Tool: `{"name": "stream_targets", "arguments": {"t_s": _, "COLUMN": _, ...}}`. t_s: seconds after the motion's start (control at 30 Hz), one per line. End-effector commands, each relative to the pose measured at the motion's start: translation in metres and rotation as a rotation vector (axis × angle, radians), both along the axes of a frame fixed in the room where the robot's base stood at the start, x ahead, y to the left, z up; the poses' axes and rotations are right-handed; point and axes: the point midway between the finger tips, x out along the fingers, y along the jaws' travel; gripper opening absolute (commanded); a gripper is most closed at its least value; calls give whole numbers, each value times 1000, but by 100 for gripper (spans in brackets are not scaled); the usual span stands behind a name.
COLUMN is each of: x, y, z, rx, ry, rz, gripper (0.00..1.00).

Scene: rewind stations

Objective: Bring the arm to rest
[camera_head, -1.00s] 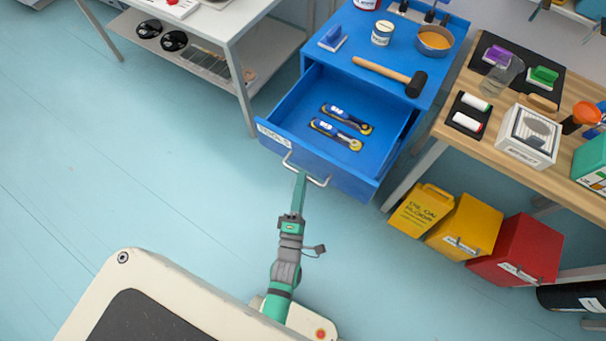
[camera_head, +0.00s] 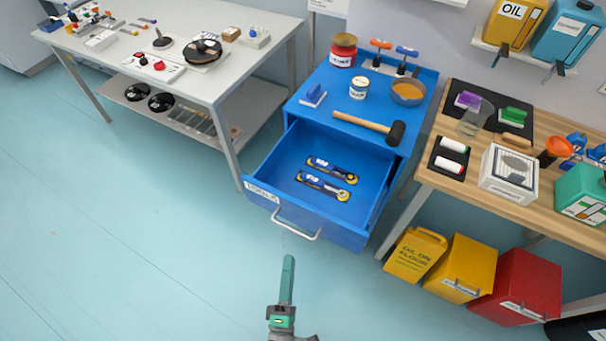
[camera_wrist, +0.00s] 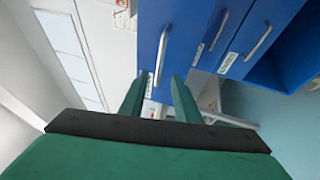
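My gripper (camera_head: 288,270) is over the floor in front of the blue cabinet, below and apart from the open drawer's handle (camera_head: 297,226). In the head view its green fingers line up as one. In the wrist view, the two green fingers (camera_wrist: 158,88) stand apart with nothing held between them. The blue drawer (camera_head: 278,190) is pulled out and holds two tools with dark blue and yellow parts (camera_head: 326,180). The wrist view also shows blue drawer fronts with metal handles (camera_wrist: 258,42).
A mallet (camera_head: 365,125), tins and a bowl stand on the blue cabinet (camera_head: 325,85). A grey table (camera_head: 225,75) is at left and a wooden bench (camera_head: 420,172) at right. Yellow and red bins (camera_head: 520,285) sit under the bench. The floor (camera_head: 120,220) at left is clear.

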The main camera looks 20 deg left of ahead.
Motion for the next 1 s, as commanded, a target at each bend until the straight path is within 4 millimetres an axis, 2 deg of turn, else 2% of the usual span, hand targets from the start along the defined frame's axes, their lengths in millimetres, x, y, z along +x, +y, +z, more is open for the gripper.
{"name": "stream_targets", "arguments": {"t_s": 0.23, "x": -2, "y": -2, "z": 1, "rx": 17, "ry": 10, "rz": -2, "gripper": 29}}
{"name": "stream_targets", "arguments": {"t_s": 0.37, "x": -14, "y": -17, "z": 5, "rx": 136, "ry": 77, "rz": -16, "gripper": 29}}
{"name": "stream_targets", "arguments": {"t_s": 0.57, "x": -50, "y": -62, "z": 25, "rx": 548, "ry": 267, "rz": -72, "gripper": 29}}
{"name": "stream_targets", "arguments": {"t_s": 0.8, "x": -94, "y": -110, "z": 59, "rx": 1098, "ry": 451, "rz": -167, "gripper": 29}}
{"name": "stream_targets", "arguments": {"t_s": 1.0, "x": -117, "y": -134, "z": 84, "rx": 1453, "ry": 524, "rz": -237, "gripper": 29}}
